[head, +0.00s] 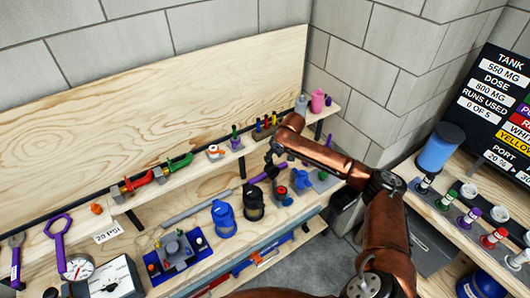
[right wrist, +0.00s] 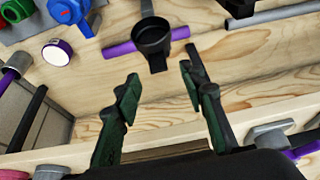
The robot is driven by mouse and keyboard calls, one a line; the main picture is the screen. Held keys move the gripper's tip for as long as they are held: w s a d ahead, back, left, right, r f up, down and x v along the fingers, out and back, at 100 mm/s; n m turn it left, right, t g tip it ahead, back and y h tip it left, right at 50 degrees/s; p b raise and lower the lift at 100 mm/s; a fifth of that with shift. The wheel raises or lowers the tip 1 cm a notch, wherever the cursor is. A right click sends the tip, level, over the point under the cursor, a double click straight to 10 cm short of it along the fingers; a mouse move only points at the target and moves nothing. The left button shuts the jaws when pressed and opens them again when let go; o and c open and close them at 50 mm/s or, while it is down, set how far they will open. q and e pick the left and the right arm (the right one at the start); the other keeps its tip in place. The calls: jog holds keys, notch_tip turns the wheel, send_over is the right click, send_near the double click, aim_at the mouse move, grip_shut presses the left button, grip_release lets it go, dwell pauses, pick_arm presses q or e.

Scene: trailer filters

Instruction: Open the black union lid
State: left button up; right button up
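My right gripper (head: 272,158) is above the back of the workbench, fingers pointing down. In the right wrist view it (right wrist: 160,88) is open, with nothing between its fingers. A black round cup-like part (right wrist: 152,38) with a short tab lies just beyond the fingertips, apart from them, over a purple bar (right wrist: 118,49). A black canister (head: 253,203) stands on the bench in front of the gripper in the head view. I cannot tell which black part is the union lid. My left gripper is not in view.
A blue canister (head: 223,218) stands beside the black one. A grey pipe (head: 196,208) lies to the left, and blue and red valve parts (head: 301,181) are to the right. A raised shelf (head: 185,178) with clamps and small parts runs behind the bench.

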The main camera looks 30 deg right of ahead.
aim_at(272, 168)
jog(key=x, duration=0.3)
jog(key=shift+w+d+f, duration=0.15)
jog(key=shift+w, duration=0.25)
jog(key=shift+x, duration=1.2)
jog(key=shift+w+f, duration=0.15)
jog(key=shift+f, duration=0.15)
jog(key=c, duration=0.7)
grip_shut()
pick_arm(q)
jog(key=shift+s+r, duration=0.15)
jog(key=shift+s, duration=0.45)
